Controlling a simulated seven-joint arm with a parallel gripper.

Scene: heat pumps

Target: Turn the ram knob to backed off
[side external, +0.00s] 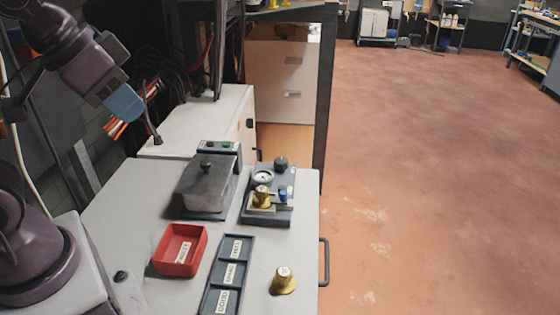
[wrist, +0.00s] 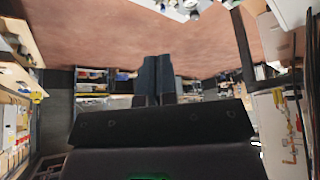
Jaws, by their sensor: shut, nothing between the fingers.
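A dark bench fixture (side external: 256,213) with a round white gauge (side external: 263,177) stands on the right of the grey worktop. A black round knob (side external: 281,163) rises at its back end, and it looks like the ram knob; its setting is too small to read. A brass fitting (side external: 262,195) and a small blue part (side external: 283,194) sit toward the fixture's front. My gripper (wrist: 156,82) is shut and empty in the wrist view, facing out over the room. My arm is raised at the upper left of the side view, well apart from the fixture.
A grey lidded box (side external: 206,188) with a black top knob stands left of the fixture, by a red and green button box (side external: 218,147). A red tray (side external: 180,250), a labelled tray (side external: 230,275) and a loose brass part (side external: 284,281) lie in front.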

